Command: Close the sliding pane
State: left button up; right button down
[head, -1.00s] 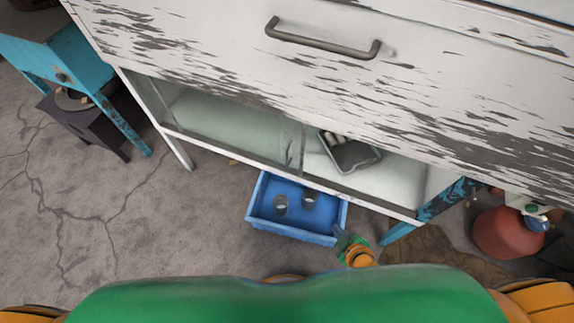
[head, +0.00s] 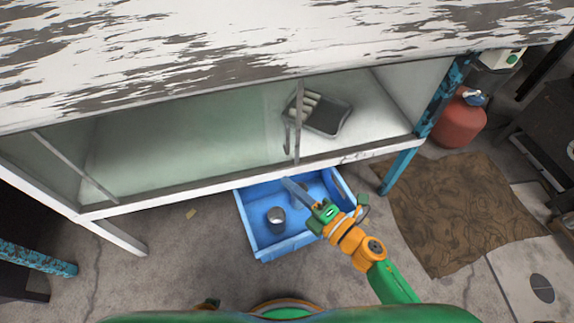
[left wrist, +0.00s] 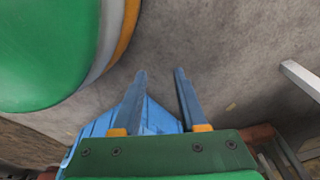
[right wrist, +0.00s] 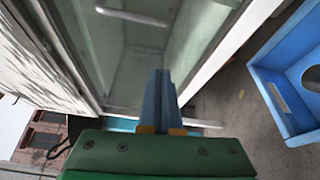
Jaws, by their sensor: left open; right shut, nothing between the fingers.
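The sliding pane (head: 200,130) is greenish glass across the middle of the white cabinet's lower compartment. A thin upright edge (head: 298,120) stands at its right, with a handle (head: 287,138) just left of it. Right of that edge the compartment looks uncovered. My right gripper (head: 288,183) is shut and empty, just below and in front of the cabinet's bottom rail, near that edge. In the right wrist view, its fingers (right wrist: 163,75) point toward the glass and a pale handle (right wrist: 132,16) shows beyond; contact cannot be told. My left gripper (left wrist: 155,75) is open and empty.
A dark tray (head: 335,118) with pale items lies inside the compartment. A red gas bottle (head: 460,120) and brown mat (head: 450,220) are right. Floor at left is partly clear.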

pick_arm(q)
jog(key=shift+w+d+b, duration=0.4)
jog(key=shift+w+b, duration=0.05)
jog(key=shift+b, duration=0.05)
pick_arm(e)
jog(key=w, duration=0.7)
jog(key=shift+a, duration=0.45)
